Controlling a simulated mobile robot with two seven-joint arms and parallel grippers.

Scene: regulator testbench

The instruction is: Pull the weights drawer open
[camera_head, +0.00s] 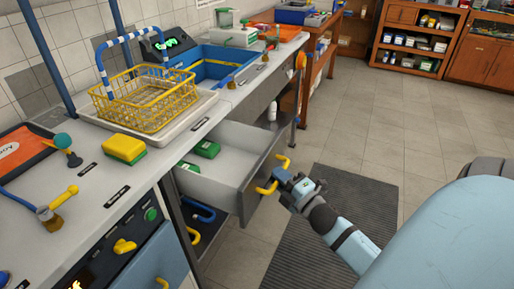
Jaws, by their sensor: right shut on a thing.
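The drawer (223,176), white inside with a grey front, stands pulled out from under the counter. Two green items (205,148) lie inside toward its back. Yellow handle parts show on its front, one farther back (283,163) and one nearer (266,188). My right gripper (281,181) is at the front, shut on the yellow handle; its fingertips are small and partly hidden. My left gripper is not in view.
A yellow wire basket (145,101) stands on the counter, with a yellow-green sponge (124,148) nearer. A blue handle (203,213) shows below the open drawer. A dark mat (335,220) lies on the floor; the tiled floor (410,130) beyond is clear.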

